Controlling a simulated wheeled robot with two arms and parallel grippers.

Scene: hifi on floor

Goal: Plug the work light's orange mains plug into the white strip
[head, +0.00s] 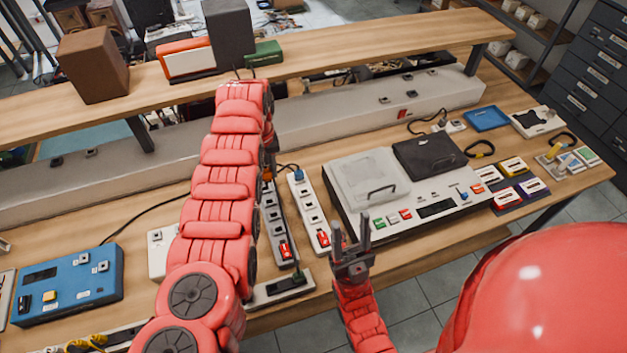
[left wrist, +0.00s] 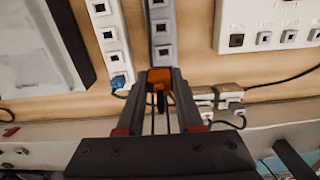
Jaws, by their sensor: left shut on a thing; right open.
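The white strip (head: 309,213) lies on the bench with a blue plug at its far end and a red switch at its near end. It also shows in the left wrist view (left wrist: 113,42), left of a grey strip (left wrist: 163,35). My left gripper (left wrist: 160,80) is shut on the orange plug (left wrist: 159,76), in line with the grey strip's far end; I cannot tell whether they touch. In the head view my left arm mostly hides this gripper (head: 268,168). My right gripper (head: 350,236) is open and empty, near the bench's front edge.
A white-grey console (head: 440,205) stands right of the strips. A blue box (head: 68,286) lies at the left. A long grey trunking (head: 330,122) runs behind, below a raised shelf (head: 380,52). Cables lie behind the strips.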

